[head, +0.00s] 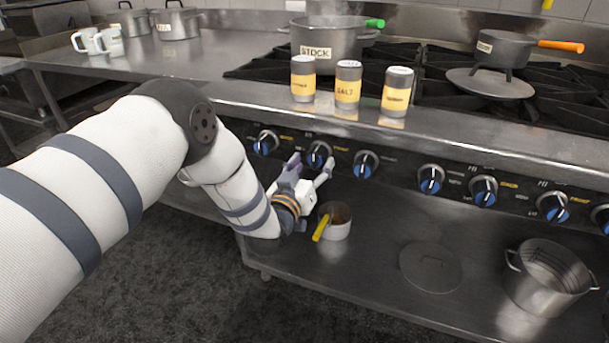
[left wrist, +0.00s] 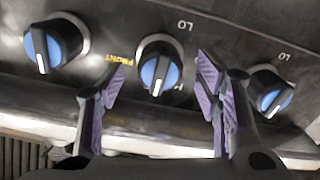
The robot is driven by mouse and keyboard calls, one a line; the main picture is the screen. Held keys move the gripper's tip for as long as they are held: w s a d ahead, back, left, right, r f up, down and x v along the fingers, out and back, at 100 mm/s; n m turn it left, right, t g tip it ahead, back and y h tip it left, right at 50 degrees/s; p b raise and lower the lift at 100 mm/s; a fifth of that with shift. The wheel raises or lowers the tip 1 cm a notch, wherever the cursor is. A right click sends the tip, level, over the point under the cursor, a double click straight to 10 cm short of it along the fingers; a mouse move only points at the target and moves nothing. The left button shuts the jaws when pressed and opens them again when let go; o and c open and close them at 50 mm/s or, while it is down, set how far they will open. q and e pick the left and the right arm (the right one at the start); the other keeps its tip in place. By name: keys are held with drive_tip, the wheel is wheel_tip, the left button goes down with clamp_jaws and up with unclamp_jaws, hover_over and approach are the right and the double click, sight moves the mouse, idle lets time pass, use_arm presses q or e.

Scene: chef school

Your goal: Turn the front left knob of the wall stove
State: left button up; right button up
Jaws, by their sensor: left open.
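The stove front carries a row of silver knobs with blue faces and white pointer lines. My left gripper (head: 311,168) is open in front of the second knob from the left (head: 318,155). In the left wrist view this appears to be the middle knob (left wrist: 158,68), seen between the purple-padded fingers (left wrist: 165,95). The fingers look apart from it. A yellow "FRONT" label shows beside it in that view. The leftmost knob (head: 265,143) and the third knob (head: 365,163) stand either side in the head view. I cannot tell which is the front left knob.
Three yellow-labelled shakers (head: 347,85) stand on the ledge above the knobs. A stock pot (head: 327,45) and a saucepan (head: 502,48) are on the stove. Below, the shelf (head: 375,275) holds a small yellow-handled pan (head: 336,222), a lid (head: 430,268) and a pot (head: 545,278).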

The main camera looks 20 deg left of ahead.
use_arm(q)
drive_tip(key=s, duration=0.9)
drive_tip(key=shift+s+a, duration=0.2)
drive_tip(key=shift+s, duration=0.1)
drive_tip(key=s+f+m+g+p, duration=0.1)
drive_tip(key=s+f+g+p, duration=0.1)
drive_tip(key=s+f+g, duration=1.25)
drive_tip(key=s+a+f+g, duration=0.1)
drive_tip(key=s+g, duration=0.2)
drive_tip(key=s, duration=1.4)
drive_tip(key=s+a+f+m+g+p, duration=0.1)
drive_tip(key=s+g, duration=0.2)
drive_tip(key=s, duration=1.4)
drive_tip(key=shift+a+f+y, duration=0.2)
drive_tip(key=shift+f+y, duration=0.1)
drive_tip(key=shift+f, duration=0.1)
use_arm(e)
drive_tip(key=shift+t, duration=0.8)
drive_tip(key=w+r, duration=0.3)
drive_tip(key=r, duration=0.1)
drive_tip(key=shift+w, duration=0.4)
